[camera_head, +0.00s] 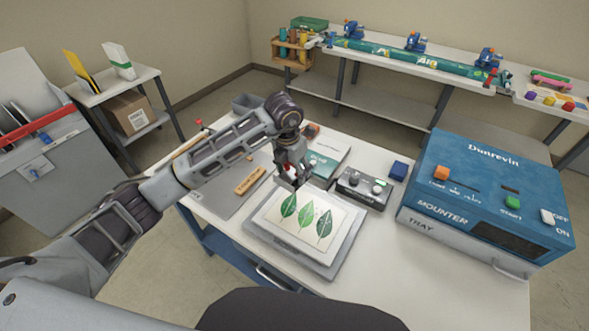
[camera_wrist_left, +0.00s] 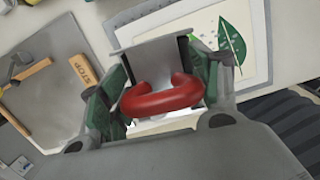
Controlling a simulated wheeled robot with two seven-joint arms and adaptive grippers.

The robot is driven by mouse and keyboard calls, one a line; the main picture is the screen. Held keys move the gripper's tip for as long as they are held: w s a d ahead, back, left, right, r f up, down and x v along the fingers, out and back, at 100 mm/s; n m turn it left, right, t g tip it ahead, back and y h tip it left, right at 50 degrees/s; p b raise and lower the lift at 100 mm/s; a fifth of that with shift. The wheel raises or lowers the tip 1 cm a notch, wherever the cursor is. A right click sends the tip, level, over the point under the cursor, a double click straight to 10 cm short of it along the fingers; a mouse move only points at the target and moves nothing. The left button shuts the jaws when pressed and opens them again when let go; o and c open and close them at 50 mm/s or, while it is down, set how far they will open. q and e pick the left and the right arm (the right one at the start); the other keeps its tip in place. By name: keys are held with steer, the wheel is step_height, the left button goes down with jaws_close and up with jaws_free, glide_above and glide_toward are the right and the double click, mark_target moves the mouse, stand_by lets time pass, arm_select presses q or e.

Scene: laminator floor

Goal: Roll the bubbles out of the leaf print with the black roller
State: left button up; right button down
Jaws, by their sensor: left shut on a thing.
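The leaf print (camera_head: 270,226), a cream sheet with three green leaves, lies flat on a pale board (camera_head: 318,266) on the white table. One leaf of the print (camera_wrist_left: 205,28) also shows in the left wrist view. My left gripper (camera_head: 294,184) is over the far left part of the print, pointing down. In the left wrist view it is shut on a red curved handle (camera_wrist_left: 160,100), with a grey plate-like part beyond it. I cannot make out a black roller; what is under the handle is hidden. My right gripper is not in view.
A wooden STOP block (camera_head: 250,181) lies on a grey board (camera_head: 222,200) to the left. Behind the print are a book (camera_head: 328,158) and a grey control box (camera_head: 362,188). The table's front right is clear.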

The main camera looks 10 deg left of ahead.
arm_select(q)
steer(key=shift+a, duration=0.25)
steer(key=shift+s+a+n, duration=0.1)
steer(key=shift+a+n, duration=0.05)
steer(key=shift+n, duration=0.25)
steer(key=shift+a, duration=0.1)
steer(key=shift+f, duration=0.15)
steer(key=shift+f+b, duration=0.5)
steer(key=shift+f, duration=0.25)
step_height(320, 180, down, 3)
steer(key=shift+f+b, duration=0.15)
steer(key=shift+b, duration=0.6)
